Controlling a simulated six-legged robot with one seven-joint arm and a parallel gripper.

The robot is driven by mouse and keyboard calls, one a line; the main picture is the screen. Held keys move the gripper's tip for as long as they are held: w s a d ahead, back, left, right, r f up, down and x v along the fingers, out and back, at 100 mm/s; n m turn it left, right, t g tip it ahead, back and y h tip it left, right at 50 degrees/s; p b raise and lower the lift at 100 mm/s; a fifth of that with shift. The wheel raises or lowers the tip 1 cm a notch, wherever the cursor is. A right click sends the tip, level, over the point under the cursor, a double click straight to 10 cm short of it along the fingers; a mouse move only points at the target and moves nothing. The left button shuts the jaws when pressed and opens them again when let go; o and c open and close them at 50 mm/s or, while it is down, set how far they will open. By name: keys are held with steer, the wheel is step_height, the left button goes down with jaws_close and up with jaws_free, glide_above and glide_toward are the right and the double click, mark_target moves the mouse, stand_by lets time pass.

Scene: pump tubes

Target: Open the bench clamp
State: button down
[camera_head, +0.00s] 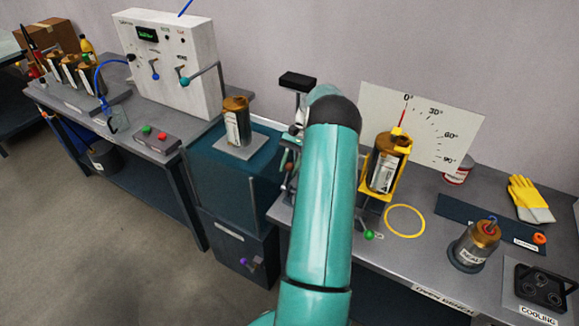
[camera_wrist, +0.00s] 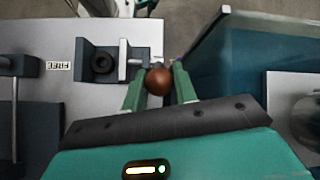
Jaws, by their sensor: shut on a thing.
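In the wrist view the bench clamp (camera_wrist: 101,62) is a dark block with a round dark socket, mounted at the edge of a grey bench top. A light metal rod runs from it to the right, towards a brown ball knob (camera_wrist: 158,82). My gripper (camera_wrist: 158,72) has its two green fingers on either side of this knob and is shut on it. In the head view my teal arm covers most of the clamp area, and the knob and the fingertips cannot be made out there.
In the head view, a yellow cradle (camera_head: 391,189) holding a bronze can stands right of my arm, before an angle board (camera_head: 430,120). A dark teal cabinet (camera_head: 225,180) with another can on it stands left. Dark floor (camera_head: 90,235) is open at lower left.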

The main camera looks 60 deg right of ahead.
steer(key=shift+d, duration=0.1)
steer(key=c, duration=1.1)
jaws_free()
steer(key=shift+c, duration=0.2)
steer(key=v, duration=1.2)
